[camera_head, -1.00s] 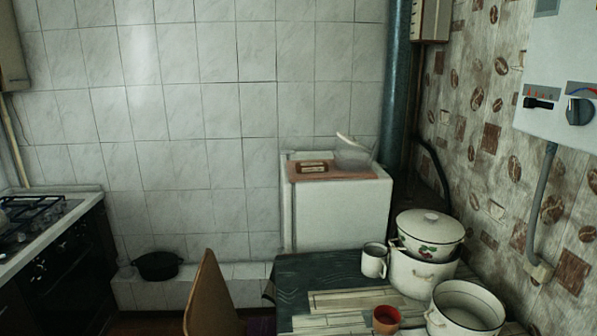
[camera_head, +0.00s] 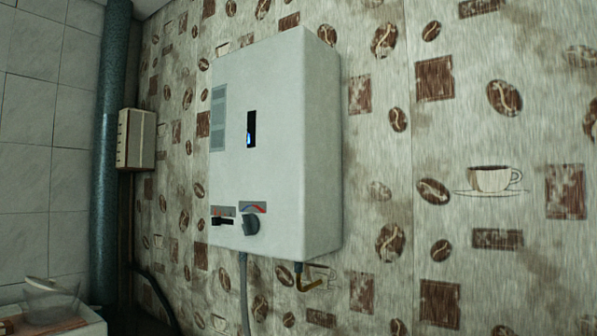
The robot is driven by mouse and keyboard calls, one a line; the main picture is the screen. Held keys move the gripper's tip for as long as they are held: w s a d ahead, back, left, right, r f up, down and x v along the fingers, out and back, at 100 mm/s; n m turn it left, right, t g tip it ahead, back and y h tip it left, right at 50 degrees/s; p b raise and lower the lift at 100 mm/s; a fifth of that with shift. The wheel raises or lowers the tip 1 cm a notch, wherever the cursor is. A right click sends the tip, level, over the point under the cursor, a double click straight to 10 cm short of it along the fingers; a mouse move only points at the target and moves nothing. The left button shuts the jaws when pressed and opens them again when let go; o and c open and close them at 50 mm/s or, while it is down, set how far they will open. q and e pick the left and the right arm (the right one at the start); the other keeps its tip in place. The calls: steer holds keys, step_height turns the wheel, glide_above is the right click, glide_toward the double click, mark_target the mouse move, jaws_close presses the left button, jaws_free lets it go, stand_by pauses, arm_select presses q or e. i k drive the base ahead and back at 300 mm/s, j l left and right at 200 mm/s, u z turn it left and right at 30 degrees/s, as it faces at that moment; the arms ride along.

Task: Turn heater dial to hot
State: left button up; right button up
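The white box-shaped heater (camera_head: 285,150) hangs on the patterned wall in the middle of the head view. The exact pointing of the dial is too small to tell. A black slider (camera_head: 223,221) is left of the dial under another label. A dark slot (camera_head: 251,129) with a small blue-white glow is higher on the front. Neither of my grippers shows in the view.
A thick dark green pipe (camera_head: 109,150) and a small cream box (camera_head: 136,139) are to the left. A clear bowl (camera_head: 50,297) is at lower left. Space before the heater looks clear.

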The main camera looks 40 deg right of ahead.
mark_target(250, 223)
steer(key=z, duration=1.05)
